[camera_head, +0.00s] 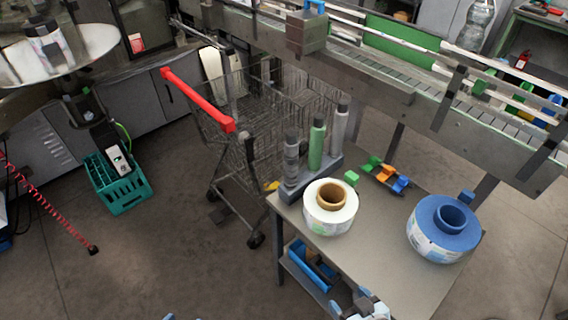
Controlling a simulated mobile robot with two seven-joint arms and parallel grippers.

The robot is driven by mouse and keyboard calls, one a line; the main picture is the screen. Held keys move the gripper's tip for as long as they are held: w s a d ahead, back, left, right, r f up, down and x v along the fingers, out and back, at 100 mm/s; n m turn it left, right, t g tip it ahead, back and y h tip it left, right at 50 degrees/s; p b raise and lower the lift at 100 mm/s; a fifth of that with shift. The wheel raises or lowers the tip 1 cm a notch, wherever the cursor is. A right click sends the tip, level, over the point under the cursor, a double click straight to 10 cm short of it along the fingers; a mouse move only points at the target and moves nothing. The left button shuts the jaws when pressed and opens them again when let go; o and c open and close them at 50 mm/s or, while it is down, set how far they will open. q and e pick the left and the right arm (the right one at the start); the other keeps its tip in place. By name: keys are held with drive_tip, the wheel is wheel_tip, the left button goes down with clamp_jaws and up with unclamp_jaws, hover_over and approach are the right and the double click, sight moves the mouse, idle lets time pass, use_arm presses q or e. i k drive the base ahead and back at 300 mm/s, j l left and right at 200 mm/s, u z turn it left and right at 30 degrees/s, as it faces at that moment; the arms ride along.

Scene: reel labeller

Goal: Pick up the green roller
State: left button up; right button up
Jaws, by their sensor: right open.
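The green roller (317,146) stands upright in a dark grey holder (312,178) at the back left corner of the small table. A grey roller (340,128) stands to its right and another grey roller (291,160) to its left in the same holder. My right gripper (358,300) shows at the bottom edge of the view, partly cut off. It is open and apart from the roller, well in front of it. Only a tiny piece at the bottom edge, left of centre, may be my left gripper, so its jaws cannot be made out.
A white label reel (322,222) and a blue reel (432,245) lie on the grey table (385,262). Small coloured blocks (385,174) lie behind them. A wire shopping cart (250,130) stands behind and left of the table. A conveyor (430,100) runs behind. The floor at left is mostly clear.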

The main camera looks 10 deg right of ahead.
sight(318, 127)
drive_tip(key=u, duration=1.55)
drive_tip(key=z, duration=2.05)
drive_tip(key=i+j+z, duration=0.1)
drive_tip(key=j, duration=0.25)
drive_tip(key=i+j+z, duration=0.15)
drive_tip(key=j, duration=0.2)
drive_tip(key=i+j+z, duration=0.1)
drive_tip(key=j, duration=0.3)
drive_tip(key=i+j+z, duration=0.15)
drive_tip(key=j, duration=0.2)
